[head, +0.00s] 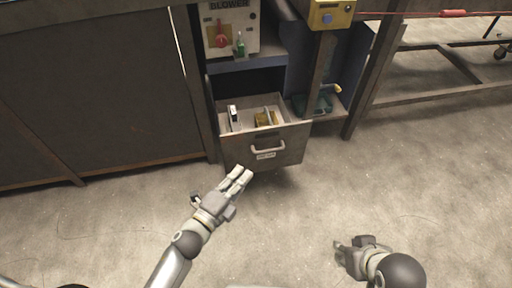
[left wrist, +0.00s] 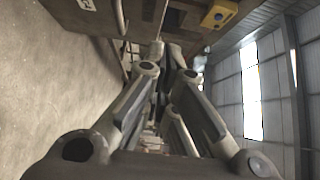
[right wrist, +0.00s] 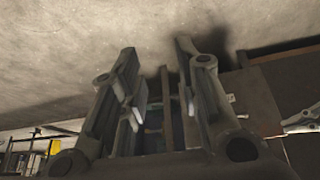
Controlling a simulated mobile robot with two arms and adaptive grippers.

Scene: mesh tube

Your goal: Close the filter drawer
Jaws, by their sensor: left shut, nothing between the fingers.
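The filter drawer (head: 290,142) is a grey metal drawer below a workbench, pulled out. Its front has a pale bar handle (head: 268,149) and a small label under it. Inside lie a black-and-white item (head: 234,118) and a yellow-brown block (head: 266,118). My left gripper (head: 242,173) is shut and empty, near the lower left part of the drawer front; I cannot tell whether it touches. Its fingers meet in the left wrist view (left wrist: 163,48). My right gripper (head: 339,250) is low over the floor, away from the drawer; its fingers stand apart in the right wrist view (right wrist: 156,48).
A yellow box (head: 331,14) is at upper right. A dark green tool (head: 318,103) lies right of the drawer. Table legs flank it. The concrete floor ahead is clear.

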